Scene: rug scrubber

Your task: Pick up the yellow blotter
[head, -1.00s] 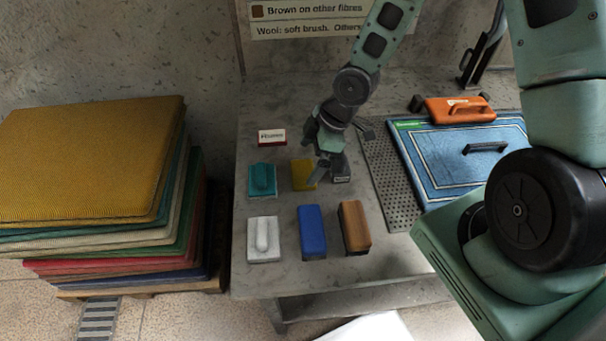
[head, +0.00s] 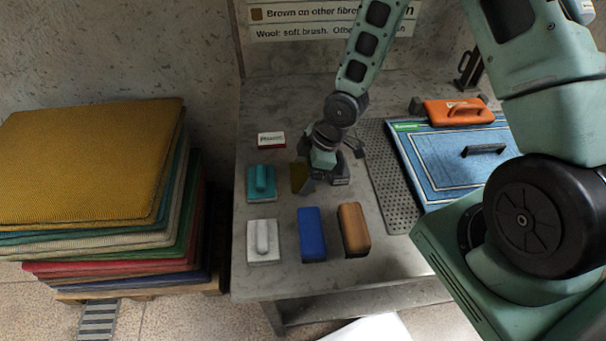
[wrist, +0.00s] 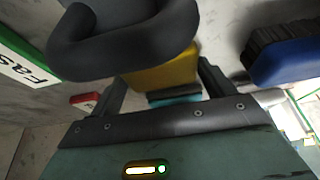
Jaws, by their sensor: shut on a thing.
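In the wrist view, the yellow blotter (wrist: 165,72) shows between the two dark fingers of my gripper (wrist: 162,82). My gripper is shut on it. A dark grey rounded shape covers part of the blotter in the wrist view; I cannot tell what it is. Whether the blotter is clear of the bench cannot be seen.
Near it are a teal block (head: 261,182), a white block (head: 263,240), a blue block (head: 312,233) and a brown block (head: 353,229).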

